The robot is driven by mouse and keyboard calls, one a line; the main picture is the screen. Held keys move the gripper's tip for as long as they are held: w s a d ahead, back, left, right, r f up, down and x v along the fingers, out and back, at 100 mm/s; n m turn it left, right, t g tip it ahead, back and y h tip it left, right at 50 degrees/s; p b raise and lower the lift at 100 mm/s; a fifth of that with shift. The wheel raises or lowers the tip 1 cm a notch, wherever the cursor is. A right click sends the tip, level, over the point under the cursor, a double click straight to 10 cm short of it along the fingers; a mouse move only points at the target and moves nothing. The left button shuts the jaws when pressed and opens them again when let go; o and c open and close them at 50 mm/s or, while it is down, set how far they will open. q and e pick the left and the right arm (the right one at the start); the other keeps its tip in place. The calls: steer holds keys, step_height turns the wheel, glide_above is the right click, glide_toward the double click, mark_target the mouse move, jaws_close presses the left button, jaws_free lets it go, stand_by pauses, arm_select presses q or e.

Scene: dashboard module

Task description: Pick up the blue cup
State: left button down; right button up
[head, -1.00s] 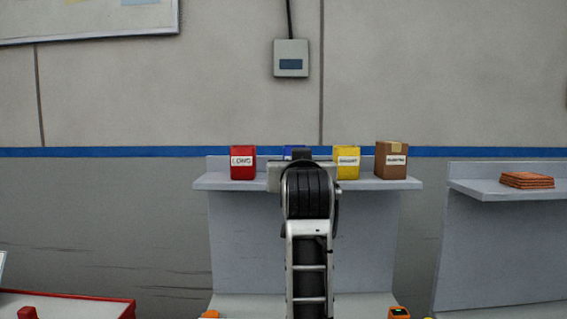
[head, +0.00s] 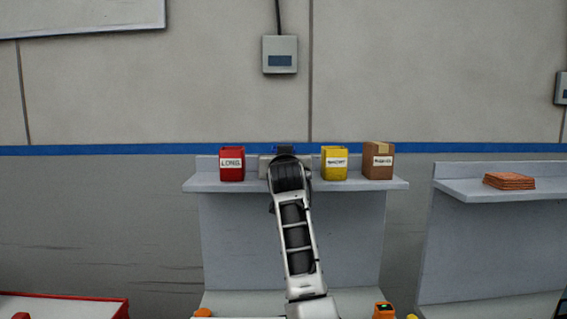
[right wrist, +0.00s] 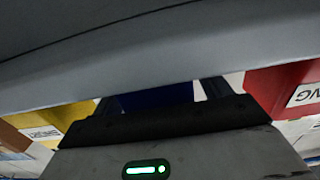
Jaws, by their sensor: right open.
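The blue cup (right wrist: 157,98) is on the upper shelf between the red and yellow containers. In the head view only slivers of it (head: 297,149) show behind my right arm's hand. In the right wrist view my right gripper (right wrist: 160,92) is open, with one dark finger on each side of the blue surface. I cannot tell whether the fingers touch it. Most of the cup is hidden by the hand and by a grey surface across the top of the wrist view. My left gripper is in neither view.
A red container (head: 232,163) stands close left of the hand. A yellow container (head: 334,163) and a brown box (head: 378,160) stand to the right on the grey shelf (head: 210,185). A lower right shelf (head: 460,186) holds an orange stack (head: 509,181).

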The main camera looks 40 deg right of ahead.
steer(key=c, duration=1.2)
steer(key=shift+o, duration=0.2)
steer(key=shift+r, duration=0.15)
